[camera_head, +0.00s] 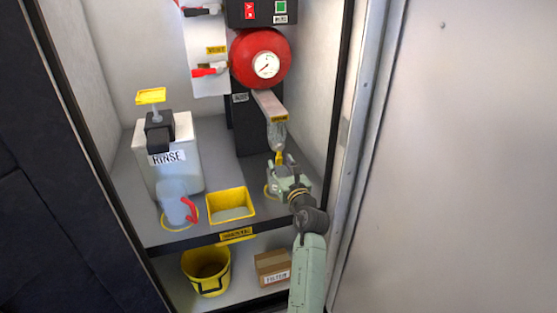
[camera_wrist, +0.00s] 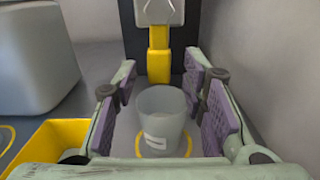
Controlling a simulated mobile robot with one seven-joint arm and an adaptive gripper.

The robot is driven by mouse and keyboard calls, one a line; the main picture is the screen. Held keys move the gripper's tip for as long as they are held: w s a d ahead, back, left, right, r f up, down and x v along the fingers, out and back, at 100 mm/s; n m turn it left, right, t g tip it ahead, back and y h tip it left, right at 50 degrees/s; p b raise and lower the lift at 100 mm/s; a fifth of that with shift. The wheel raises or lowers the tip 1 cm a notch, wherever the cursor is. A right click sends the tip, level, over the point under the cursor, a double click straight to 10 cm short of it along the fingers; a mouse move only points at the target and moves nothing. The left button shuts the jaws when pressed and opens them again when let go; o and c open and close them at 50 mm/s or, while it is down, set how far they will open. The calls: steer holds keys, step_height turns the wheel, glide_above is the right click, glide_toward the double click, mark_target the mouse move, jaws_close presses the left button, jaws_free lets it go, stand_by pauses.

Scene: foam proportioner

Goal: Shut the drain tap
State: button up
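A yellow tap part (camera_head: 279,157), which looks like the drain tap, hangs below a clear bowl (camera_head: 277,134) on the red unit's bracket. In the wrist view the yellow part (camera_wrist: 159,62) points straight down, above and behind a clear cup (camera_wrist: 160,122). The cup stands inside a yellow ring on the shelf. My gripper (camera_head: 287,178) is at the front of the cup and below the tap. In the wrist view my gripper (camera_wrist: 162,88) is open, with its purple pads on either side of the cup and nothing visibly held.
A yellow tray (camera_head: 240,212) lies left of my gripper. A clear jug with a red handle (camera_head: 178,204) and a white RINSE tank (camera_head: 177,174) stand farther left. The cabinet's right wall (camera_wrist: 258,75) is close.

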steer(key=shift+x, duration=1.35)
steer(key=shift+c, duration=0.4)
jaws_close()
